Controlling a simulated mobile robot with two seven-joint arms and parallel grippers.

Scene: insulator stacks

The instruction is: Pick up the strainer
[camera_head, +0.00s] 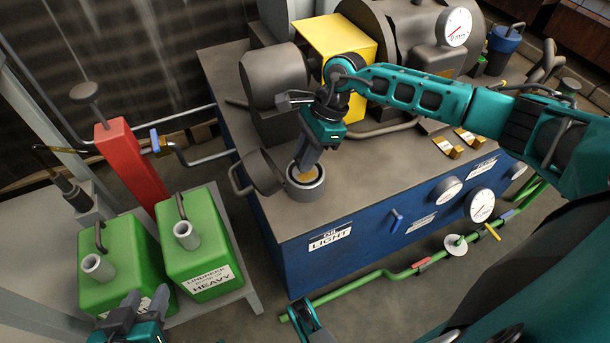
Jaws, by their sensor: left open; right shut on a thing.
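The strainer (306,177) shows as a yellowish piece inside a round grey filler neck (318,193) on the blue tank's top. My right gripper (304,166) reaches down into the neck from above and is shut on the strainer. The fingers hide much of it, and I cannot tell whether it is lifted off its seat. A dark lid (262,172) with a loop handle stands open just left of the neck. My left gripper (128,308) is open and empty, low at the left, in front of the green cans.
Two green cans (208,250) with spouts stand on a grey stand at the left, beside a red post (130,165). The blue tank (300,262) carries a yellow block (330,38), motors and gauges. A green pipe (385,272) runs along its front.

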